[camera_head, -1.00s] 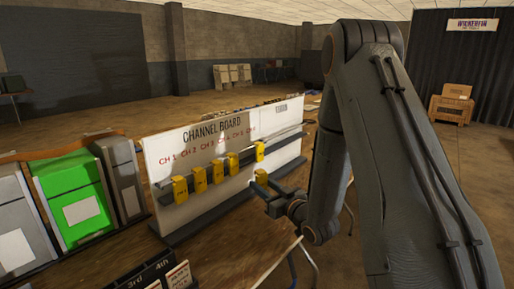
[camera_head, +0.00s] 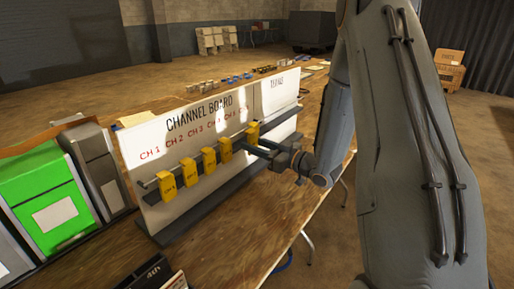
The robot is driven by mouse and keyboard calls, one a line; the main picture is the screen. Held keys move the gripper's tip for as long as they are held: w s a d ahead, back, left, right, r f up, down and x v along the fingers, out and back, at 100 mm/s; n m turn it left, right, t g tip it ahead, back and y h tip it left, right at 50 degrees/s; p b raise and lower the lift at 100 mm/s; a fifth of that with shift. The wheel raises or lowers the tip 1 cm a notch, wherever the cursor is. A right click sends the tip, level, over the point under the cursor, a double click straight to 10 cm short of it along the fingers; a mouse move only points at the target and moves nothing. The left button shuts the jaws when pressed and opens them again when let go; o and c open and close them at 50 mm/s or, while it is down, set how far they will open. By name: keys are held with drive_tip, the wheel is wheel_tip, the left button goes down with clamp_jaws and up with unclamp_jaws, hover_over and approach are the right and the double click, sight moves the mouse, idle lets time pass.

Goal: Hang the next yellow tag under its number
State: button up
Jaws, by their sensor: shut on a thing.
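The white channel board (camera_head: 155,135) stands on the table with red CH labels along it and a dark rail below them. Yellow tags hang on the rail under the left labels: the first (camera_head: 166,187), second (camera_head: 188,172), third (camera_head: 209,160) and fourth (camera_head: 225,149). Another yellow tag (camera_head: 252,132) is farther right, set apart by a gap. My gripper (camera_head: 245,147) reaches in from the right at that gap, close to the rail. It is shut on a yellow tag, which I cannot clearly make out behind the fingers. Whether that tag touches the rail is unclear.
Green (camera_head: 50,200) and grey (camera_head: 98,165) cases stand left of the board. A dark stand marked 4th (camera_head: 153,272) is at the front edge. Small items lie on the table behind the board. The table front (camera_head: 235,235) is mostly bare.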

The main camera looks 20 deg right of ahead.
drive_tip(key=shift+f+b+x, duration=0.2)
drive_tip(key=shift+b+x, duration=0.2)
drive_tip(key=shift+x, duration=0.5)
drive_tip(key=shift+f+b+x, duration=0.2)
drive_tip(key=shift+b+x, duration=0.15)
drive_tip(key=shift+x, duration=0.55)
drive_tip(key=shift+f+b+x, duration=0.2)
drive_tip(key=shift+b+x, duration=0.2)
drive_tip(key=shift+x, duration=0.5)
drive_tip(key=o, duration=1)
drive_tip(key=shift+o, duration=0.2)
